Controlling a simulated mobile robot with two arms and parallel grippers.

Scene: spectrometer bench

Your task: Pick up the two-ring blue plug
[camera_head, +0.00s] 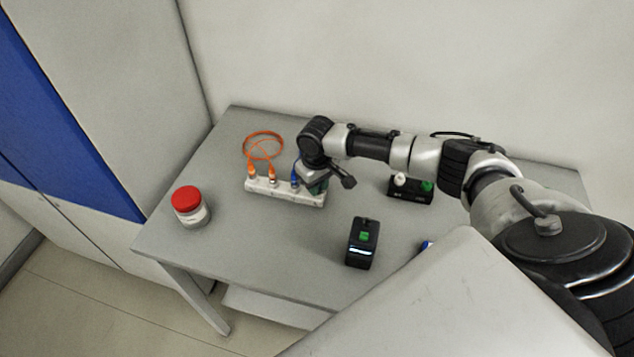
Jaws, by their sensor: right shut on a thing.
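A white socket strip (262,186) lies near the back of the table. A blue plug (295,181) stands in it, with a blue cable rising beside my wrist; its rings are too small to count. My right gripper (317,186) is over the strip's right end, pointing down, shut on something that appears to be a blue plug. The wrist hides most of the jaws and what they hold, so I cannot tell whether it is still seated. My left gripper is not in view.
Two orange plugs (272,175) joined by a looped orange cable (263,146) stand in the strip's left part. A red-lidded jar (190,207) is at left, a black device (362,243) in front, a black box (411,190) at right. The table (265,240) is clear at front left.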

